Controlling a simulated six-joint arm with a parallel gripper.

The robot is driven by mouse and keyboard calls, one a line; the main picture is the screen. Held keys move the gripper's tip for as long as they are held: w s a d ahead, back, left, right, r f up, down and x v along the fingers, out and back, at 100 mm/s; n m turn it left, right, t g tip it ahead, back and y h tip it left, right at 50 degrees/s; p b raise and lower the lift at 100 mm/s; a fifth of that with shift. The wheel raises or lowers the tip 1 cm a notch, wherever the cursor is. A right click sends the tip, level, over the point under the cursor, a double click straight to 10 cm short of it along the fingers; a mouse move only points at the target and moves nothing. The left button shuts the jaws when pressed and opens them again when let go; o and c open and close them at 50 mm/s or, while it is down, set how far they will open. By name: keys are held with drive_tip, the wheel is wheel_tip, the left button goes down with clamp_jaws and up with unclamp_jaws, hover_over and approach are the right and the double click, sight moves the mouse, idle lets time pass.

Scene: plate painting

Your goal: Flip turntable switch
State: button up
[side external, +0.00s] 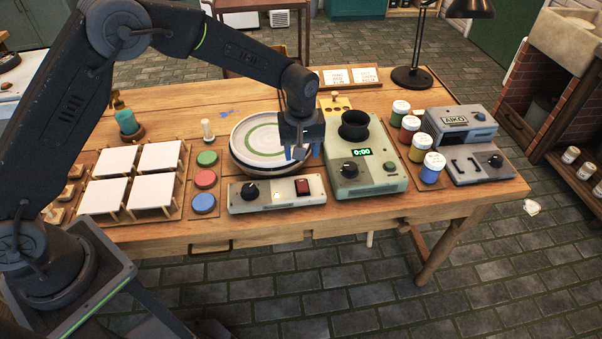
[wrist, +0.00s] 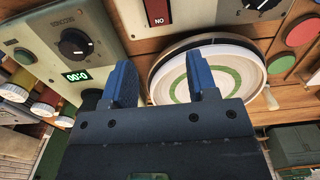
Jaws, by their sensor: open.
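The turntable (side external: 242,165) carries a pale plate with a green ring (side external: 262,139), which also shows in the wrist view (wrist: 213,82). In front of it sits the turntable's control box (side external: 262,203) with a black knob (side external: 250,191) and a red rocker switch (side external: 302,187). In the wrist view the red switch (wrist: 157,10) is at the top edge, partly cut off, with the letters "NO" seen upside down. My gripper (side external: 307,151) is open and empty, above the right edge of the plate and behind the switch. Its blue fingers (wrist: 162,85) stand apart in the wrist view.
A grey-green device (side external: 375,180) with a dark round opening and a 0:00 display stands right of the switch box. Paint jars (side external: 432,167) and a box marked AIKO (side external: 466,140) are farther right. Colored discs (side external: 205,180) and white tiles (side external: 115,162) lie left.

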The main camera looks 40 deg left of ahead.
sight(301, 179)
wheel_tip(301, 179, down, 8)
drive_tip(key=shift+f, duration=0.2)
drive_tip(key=c, duration=0.9)
drive_tip(key=shift+s+d+r+t+y, duration=0.1)
drive_tip(key=shift+s+r+t+y, duration=0.05)
drive_tip(key=shift+t+y, duration=0.45)
drive_tip(key=shift+s+d+r+t+y, duration=0.1)
drive_tip(key=shift+r+t+y, duration=0.05)
drive_tip(key=shift+t+y, duration=0.45)
drive_tip(key=o, duration=0.9)
